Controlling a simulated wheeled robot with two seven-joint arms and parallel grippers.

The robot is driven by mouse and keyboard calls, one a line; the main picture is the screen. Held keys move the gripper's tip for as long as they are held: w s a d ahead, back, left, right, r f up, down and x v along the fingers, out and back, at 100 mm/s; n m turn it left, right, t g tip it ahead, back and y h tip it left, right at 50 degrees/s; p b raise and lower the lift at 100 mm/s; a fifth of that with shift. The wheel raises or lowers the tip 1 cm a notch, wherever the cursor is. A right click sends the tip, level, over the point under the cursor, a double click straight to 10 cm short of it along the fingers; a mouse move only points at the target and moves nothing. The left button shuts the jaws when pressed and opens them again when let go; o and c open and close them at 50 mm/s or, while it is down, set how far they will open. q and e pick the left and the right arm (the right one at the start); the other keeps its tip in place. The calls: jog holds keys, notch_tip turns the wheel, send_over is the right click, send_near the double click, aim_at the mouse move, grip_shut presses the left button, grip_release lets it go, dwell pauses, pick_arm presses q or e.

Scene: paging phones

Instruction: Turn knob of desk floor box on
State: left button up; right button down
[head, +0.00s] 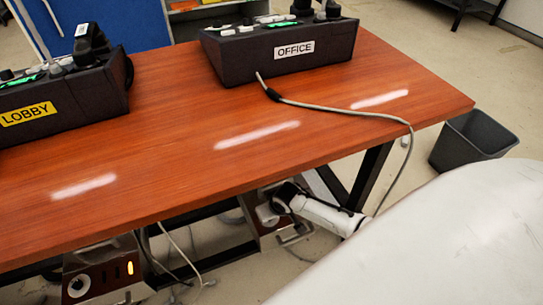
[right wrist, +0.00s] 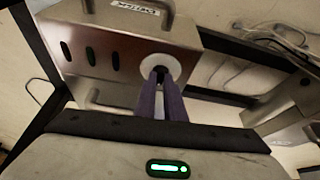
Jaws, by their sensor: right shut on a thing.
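The right floor box (head: 270,238) is partly hidden by my right gripper (head: 277,203). In the right wrist view this box (right wrist: 100,70) is close, with a round white knob (right wrist: 148,65) and dark, unlit slots beside it. My right gripper (right wrist: 161,78) is shut on the knob's middle, with both fingers close together. The left floor box (head: 100,262) has a white knob (head: 79,286) and one slot lit orange. My left gripper is in neither view.
On the desk (head: 190,150) stand two dark phone consoles, one labelled LOBBY (head: 60,100) and one labelled OFFICE (head: 285,65). A grey cable (head: 340,108) drops from the OFFICE console past my right arm. Desk legs and a grey bin (head: 470,140) are nearby.

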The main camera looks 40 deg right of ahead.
jog(key=shift+a+r+m+h+p, duration=0.15)
jog(key=shift+m+p, duration=0.1)
jog(key=shift+m, duration=0.25)
jog(key=shift+a+m+h+p, duration=0.15)
jog(key=shift+m+p, duration=0.1)
jog(key=shift+m, duration=0.25)
jog(key=m+h, duration=0.1)
jog(key=m, duration=0.1)
jog(key=shift+w+a+m+g, duration=0.1)
jog(key=shift+m+g, duration=0.2)
jog(key=shift+m, duration=0.1)
jog(key=m, duration=0.2)
jog(key=m+h, duration=0.1)
jog(key=shift+w+f+g, duration=0.15)
jog(key=shift+f+g, duration=0.1)
jog(key=shift+g, duration=0.15)
pick_arm(q)
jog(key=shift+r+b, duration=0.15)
jog(key=shift+b, duration=0.55)
pick_arm(e)
jog(key=shift+r+m+g, duration=0.1)
jog(key=shift+m+g, duration=0.2)
jog(key=shift+m, duration=0.8)
jog(key=shift+h, duration=0.4)
jog(key=shift+w, duration=0.1)
jog(key=c, duration=1.8)
grip_release()
jog(key=shift+c, duration=0.2)
